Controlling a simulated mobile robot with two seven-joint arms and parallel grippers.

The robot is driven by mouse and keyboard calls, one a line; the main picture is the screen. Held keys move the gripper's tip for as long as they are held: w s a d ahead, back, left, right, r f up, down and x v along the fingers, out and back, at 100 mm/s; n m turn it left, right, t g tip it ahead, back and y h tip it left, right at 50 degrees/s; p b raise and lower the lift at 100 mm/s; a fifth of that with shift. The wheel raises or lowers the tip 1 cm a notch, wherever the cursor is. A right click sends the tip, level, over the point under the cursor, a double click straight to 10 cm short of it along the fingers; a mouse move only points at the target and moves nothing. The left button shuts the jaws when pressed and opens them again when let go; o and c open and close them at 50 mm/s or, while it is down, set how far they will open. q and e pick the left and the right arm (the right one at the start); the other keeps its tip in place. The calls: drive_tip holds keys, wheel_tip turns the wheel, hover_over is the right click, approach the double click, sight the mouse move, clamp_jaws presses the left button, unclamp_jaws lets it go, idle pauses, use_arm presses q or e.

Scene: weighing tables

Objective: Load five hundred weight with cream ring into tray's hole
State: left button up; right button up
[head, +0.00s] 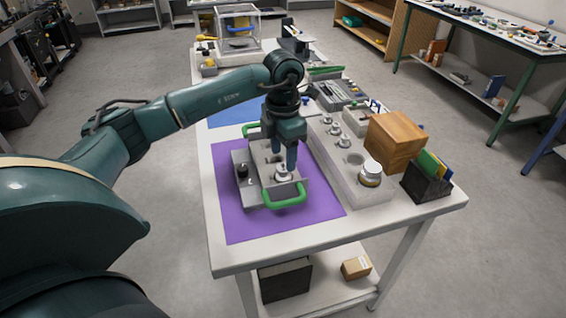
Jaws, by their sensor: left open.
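A grey metal tray (243,192) with green handles (284,197) lies on a purple mat (246,226). My left gripper (284,165) points down over the tray. It is open, with its fingertips at a silver weight (284,176) that stands in the tray's right part. The fingers partly hide this weight, and I cannot tell its ring colour or how deep it sits. A small dark-topped weight (242,172) stands in the tray's left part. A larger silver weight with a pale yellowish band (370,174) stands on the near end of the grey weight block. My right gripper is out of view.
The grey weight block (366,195) beside the tray holds several smaller weights (336,130) and an empty-looking hollow. A wooden box (396,142) and a black holder (427,187) stand to its right. A clear-walled balance (238,27) stands at the back.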

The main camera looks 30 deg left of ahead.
sight(283, 167)
use_arm(q)
wheel_tip(283, 167, up, 8)
drive_tip(key=s+d+f+m+g+h, duration=0.15)
drive_tip(key=d+f+h, duration=0.25)
drive_tip(key=d, duration=0.4)
drive_tip(key=s+d+f+m+h, duration=0.1)
drive_tip(key=s+d+f+h, duration=0.2)
drive_tip(key=d, duration=0.5)
drive_tip(key=s+d+r+n+t+h, duration=0.2)
drive_tip(key=s+d+n+h, duration=0.1)
drive_tip(key=d+n+h, duration=0.3)
drive_tip(key=s+d+r+n+t+h, duration=0.2)
drive_tip(key=s+d+n+h, duration=0.1)
drive_tip(key=d+h, duration=0.45)
drive_tip(key=w+a+f+n+t+y, duration=0.1)
drive_tip(key=a+f+n+t+y, duration=0.25)
drive_tip(key=n+t, duration=0.5)
drive_tip(key=w+a+f+n+t+y, duration=0.15)
drive_tip(key=a+n+t+y, duration=0.35)
drive_tip(key=n, duration=0.7)
drive_tip(key=s+a+f+n+g+y, duration=0.1)
drive_tip(key=s+f+n+g+y, duration=0.1)
drive_tip(key=s+f+n, duration=0.3)
drive_tip(key=s+a+f+n+g+y, duration=0.2)
drive_tip(key=s+f+n+y, duration=0.3)
drive_tip(key=f, duration=0.7)
drive_tip(key=shift+s+a+n+g+y, duration=0.15)
drive_tip(key=shift+s+n+g+y, duration=0.25)
drive_tip(key=shift+n, duration=0.4)
